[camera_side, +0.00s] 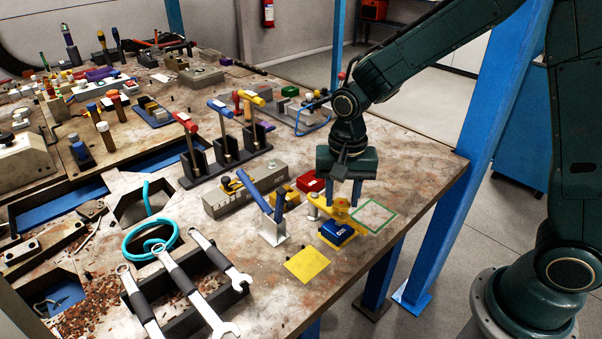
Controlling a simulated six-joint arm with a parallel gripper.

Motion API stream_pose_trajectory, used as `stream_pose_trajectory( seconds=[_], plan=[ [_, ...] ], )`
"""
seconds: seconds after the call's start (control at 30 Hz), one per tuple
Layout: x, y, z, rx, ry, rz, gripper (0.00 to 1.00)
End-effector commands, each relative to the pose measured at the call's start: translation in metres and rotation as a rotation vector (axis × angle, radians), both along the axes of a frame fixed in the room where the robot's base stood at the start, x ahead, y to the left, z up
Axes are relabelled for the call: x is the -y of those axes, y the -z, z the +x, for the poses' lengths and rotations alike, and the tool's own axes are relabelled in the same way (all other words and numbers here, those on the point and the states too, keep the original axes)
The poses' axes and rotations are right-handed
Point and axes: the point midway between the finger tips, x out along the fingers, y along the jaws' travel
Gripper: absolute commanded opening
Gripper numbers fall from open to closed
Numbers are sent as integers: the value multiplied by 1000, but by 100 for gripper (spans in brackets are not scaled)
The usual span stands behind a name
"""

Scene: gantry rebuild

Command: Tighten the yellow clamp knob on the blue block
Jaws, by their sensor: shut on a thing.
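The blue block (338,234) sits on a yellow base near the right part of the table, with a yellow clamp arm above it. The yellow clamp knob (341,208) is on top, at the lower end of my gripper. The fingertips partly hide the knob, and the exact contact is too small to see.
A green square outline (374,216) lies right of the clamp, and a yellow square (307,265) lies in front. A red block (311,182) and a blue-handled stand (272,228) are close on the left. Wrenches (187,285) lie at front left.

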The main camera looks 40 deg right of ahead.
Motion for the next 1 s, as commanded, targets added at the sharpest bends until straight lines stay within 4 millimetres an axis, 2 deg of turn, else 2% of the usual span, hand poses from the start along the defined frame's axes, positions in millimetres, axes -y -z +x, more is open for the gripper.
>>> stream_pose_trajectory(
  seconds=[1.0],
  plan=[
    [-2,-3,3,9,960,8,14]
  ],
)
